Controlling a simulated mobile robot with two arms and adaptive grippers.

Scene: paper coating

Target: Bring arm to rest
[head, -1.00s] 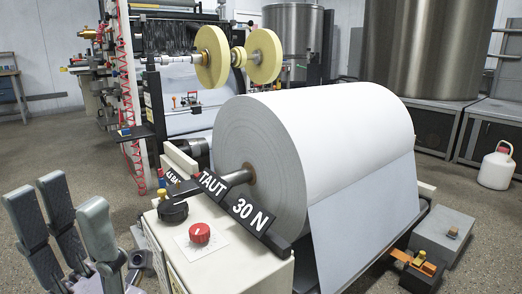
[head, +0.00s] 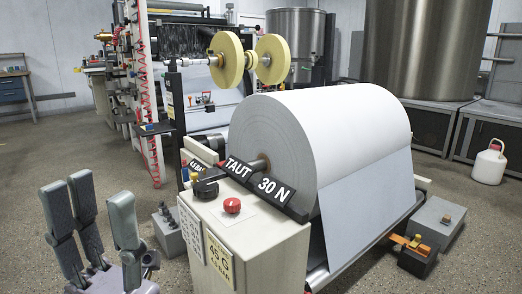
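My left gripper (head: 98,202) is at the lower left of the head view, fingers pointing up. Its grey fingers stand apart with nothing between them, so it is open and empty. It is over the floor, left of the white control box (head: 240,243) and apart from it. My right gripper is not in view. The large white paper roll (head: 325,130) sits on its shaft behind the box, with a sheet (head: 365,205) hanging from its right side. A black sign (head: 257,185) reading "TAUT 30 N" lies across the front of the roll.
The box carries a red knob (head: 232,205) and a black knob (head: 205,190). A grey block (head: 167,230) stands on the floor between gripper and box. A white jug (head: 489,163) stands at right. The floor (head: 60,150) at left is clear.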

